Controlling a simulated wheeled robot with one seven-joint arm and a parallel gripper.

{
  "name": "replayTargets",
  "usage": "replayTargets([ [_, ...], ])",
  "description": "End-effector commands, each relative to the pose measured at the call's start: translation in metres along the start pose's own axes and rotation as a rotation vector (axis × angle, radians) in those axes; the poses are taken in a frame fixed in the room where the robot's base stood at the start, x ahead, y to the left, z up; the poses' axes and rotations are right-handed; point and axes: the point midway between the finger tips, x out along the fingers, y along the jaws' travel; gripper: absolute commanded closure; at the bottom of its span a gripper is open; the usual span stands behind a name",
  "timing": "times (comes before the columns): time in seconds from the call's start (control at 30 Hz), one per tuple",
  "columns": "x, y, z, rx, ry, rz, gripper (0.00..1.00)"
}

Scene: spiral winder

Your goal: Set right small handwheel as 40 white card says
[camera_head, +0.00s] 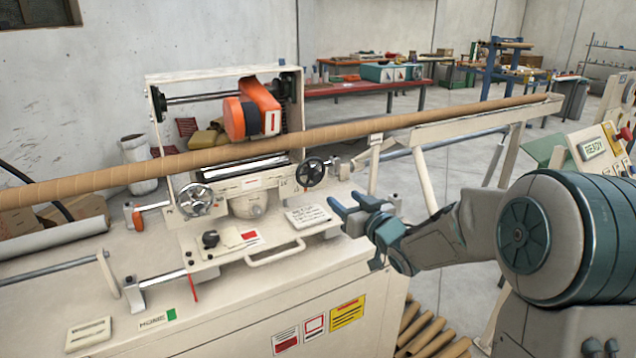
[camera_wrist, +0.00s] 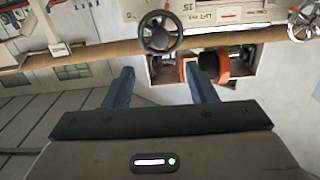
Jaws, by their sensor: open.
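The right small handwheel (camera_head: 312,171) is dark with spokes, on the right front of the cream machine. In the wrist view the dark handwheel (camera_wrist: 160,31) is beyond my fingertips, a little up and left of the gap's middle. My gripper (camera_head: 351,205) is open and empty, to the right of and lower than the handwheel, apart from it. In the wrist view my two fingers (camera_wrist: 158,78) stand wide apart. A white card (camera_head: 307,216) with small print lies on the machine below the handwheel; I cannot read it. Scale marks near the handwheel are too small to read fully.
A silver handwheel (camera_head: 195,200) is on the left. A long brown cardboard tube (camera_head: 160,169) runs across the machine above the handwheels. An orange winding head (camera_head: 262,108) stands behind it. A loop handle (camera_head: 275,252) and black knob (camera_head: 210,239) are at the front.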

Motion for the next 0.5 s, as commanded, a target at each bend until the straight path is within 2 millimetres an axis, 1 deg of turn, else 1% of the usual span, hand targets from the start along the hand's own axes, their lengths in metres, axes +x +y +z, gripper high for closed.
replayTargets([
  [0.17, 0.021, -0.001, -0.001, 0.002, 0.006, -0.005, 0.49],
  [0.5, 0.091, -0.002, -0.001, 0.002, 0.004, -0.005, 0.49],
])
